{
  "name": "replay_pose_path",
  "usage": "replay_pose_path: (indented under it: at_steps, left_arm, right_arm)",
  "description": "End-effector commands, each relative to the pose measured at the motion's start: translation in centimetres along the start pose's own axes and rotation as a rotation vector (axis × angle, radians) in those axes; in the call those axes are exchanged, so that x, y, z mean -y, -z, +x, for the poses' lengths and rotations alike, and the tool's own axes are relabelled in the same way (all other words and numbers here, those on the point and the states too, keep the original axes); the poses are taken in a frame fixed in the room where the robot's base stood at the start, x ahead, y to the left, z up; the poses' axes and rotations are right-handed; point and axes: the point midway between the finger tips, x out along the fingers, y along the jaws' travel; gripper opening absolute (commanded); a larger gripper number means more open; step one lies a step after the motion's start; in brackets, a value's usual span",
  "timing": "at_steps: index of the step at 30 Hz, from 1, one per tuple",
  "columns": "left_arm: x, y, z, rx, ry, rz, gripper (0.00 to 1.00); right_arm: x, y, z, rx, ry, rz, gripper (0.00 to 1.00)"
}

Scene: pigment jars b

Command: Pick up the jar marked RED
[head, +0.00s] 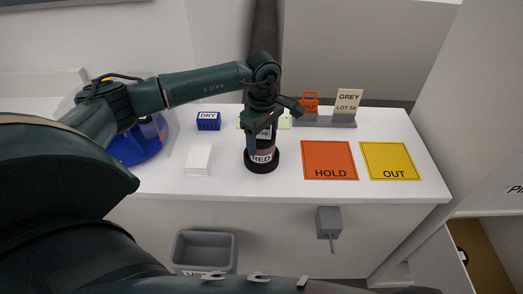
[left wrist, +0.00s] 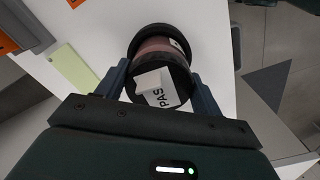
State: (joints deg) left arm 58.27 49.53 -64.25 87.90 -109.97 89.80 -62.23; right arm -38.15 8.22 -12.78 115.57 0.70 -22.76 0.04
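The jar marked RED (head: 262,157) stands upright on the white table, with a wide black foot and a white label. My left gripper (head: 262,128) is over it from above and hides its upper part. In the left wrist view, the jar's black lid (left wrist: 150,98) carries a paper label reading "PAS", and its reddish body (left wrist: 158,48) shows beyond. The two fingers of my left gripper (left wrist: 158,80) are on either side of the jar, close to it. I cannot tell whether they press on it. My right gripper is not in view.
A blue DRY box (head: 208,121) and white cards (head: 198,160) lie left of the jar. An orange HOLD mat (head: 330,158) and yellow OUT mat (head: 390,160) lie right. A grey rack (head: 325,122) with a GREY LOT 50 card (head: 348,101) stands behind. A grey bin (head: 204,246) is below.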

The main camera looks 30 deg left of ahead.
Motion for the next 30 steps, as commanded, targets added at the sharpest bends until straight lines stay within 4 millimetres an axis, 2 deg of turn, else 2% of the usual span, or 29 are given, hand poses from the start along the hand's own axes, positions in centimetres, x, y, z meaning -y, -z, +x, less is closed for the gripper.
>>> replay_pose_path:
  at_steps: [2, 14, 23, 26, 30]
  left_arm:
    - [0.0, 0.0, 0.0, 0.0, 0.0, 0.0, 0.59]
    - [0.0, 0.0, 0.0, 0.0, 0.0, 0.0, 0.26]
    - [-0.1, 0.1, -0.7, 0.0, -0.003, -0.001, 0.26]
    - [-0.1, 0.1, -2.1, 0.0, -0.006, 0.0, 0.26]
    - [-0.1, 0.1, -5.0, 0.0, -0.006, -0.001, 0.26]
  right_arm:
    - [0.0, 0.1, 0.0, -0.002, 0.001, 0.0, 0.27]
    - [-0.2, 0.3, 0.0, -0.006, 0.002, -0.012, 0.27]
    - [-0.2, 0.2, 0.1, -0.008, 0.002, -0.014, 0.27]
    - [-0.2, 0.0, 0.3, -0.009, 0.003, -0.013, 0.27]
    - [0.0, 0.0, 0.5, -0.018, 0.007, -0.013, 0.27]
